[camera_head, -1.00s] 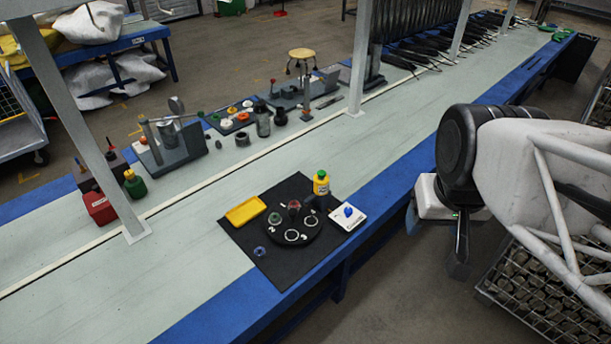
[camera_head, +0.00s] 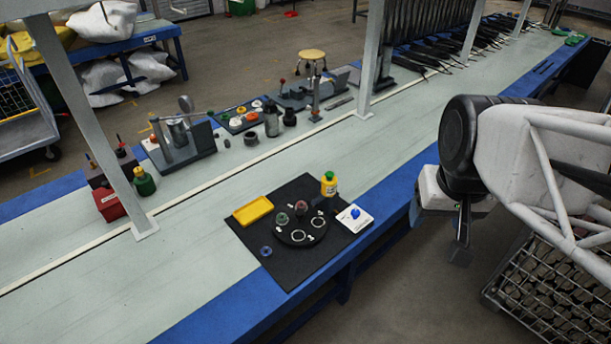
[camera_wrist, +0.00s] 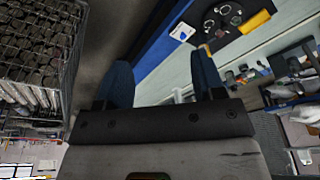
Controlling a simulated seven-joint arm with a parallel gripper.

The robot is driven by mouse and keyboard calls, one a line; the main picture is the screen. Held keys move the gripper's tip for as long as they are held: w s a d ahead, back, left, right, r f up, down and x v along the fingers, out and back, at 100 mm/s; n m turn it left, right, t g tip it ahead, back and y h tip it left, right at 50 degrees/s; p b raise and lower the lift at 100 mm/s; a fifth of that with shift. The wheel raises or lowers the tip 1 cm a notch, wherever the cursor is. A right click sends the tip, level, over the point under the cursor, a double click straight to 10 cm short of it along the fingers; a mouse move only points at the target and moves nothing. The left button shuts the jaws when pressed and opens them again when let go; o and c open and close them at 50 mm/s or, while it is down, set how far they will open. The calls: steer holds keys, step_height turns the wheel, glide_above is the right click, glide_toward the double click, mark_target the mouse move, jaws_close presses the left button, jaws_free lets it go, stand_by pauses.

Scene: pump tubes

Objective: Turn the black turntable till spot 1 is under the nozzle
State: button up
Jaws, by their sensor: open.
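The black turntable (camera_head: 301,240) lies on a black mat (camera_head: 286,270) on the bench. Its top carries white rings and small white numbers, too small to read surely. A green-rimmed piece (camera_head: 282,218) sits at its left side and a reddish piece (camera_head: 302,207) at its back. A dark upright part stands at the back right; I cannot tell clearly which part is the nozzle or which spot is under it. The turntable also shows in the wrist view (camera_wrist: 222,19). My gripper (camera_head: 461,250) is open and empty, off the bench to the right, well apart from the turntable.
A yellow tray (camera_head: 253,210), a yellow bottle with a green cap (camera_head: 329,184), a white box with a blue knob (camera_head: 355,218) and a blue ring (camera_head: 266,251) surround the turntable. A wire basket (camera_head: 550,295) is below my arm.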

steer(key=w+a+f+g, duration=0.1)
steer(key=w+a, duration=0.1)
steer(key=w, duration=0.5)
steer(key=w+a+f+g, duration=0.1)
steer(key=w+a+f, duration=0.15)
steer(key=w, duration=0.45)
steer(key=g, duration=0.5)
glide_above(300, 211)
steer(key=w, duration=0.3)
step_height(300, 211, down, 32)
steer(key=shift+w+f, duration=0.1)
steer(key=shift+f, duration=0.05)
steer(key=shift+f, duration=0.1)
steer(key=shift+x, duration=3.8)
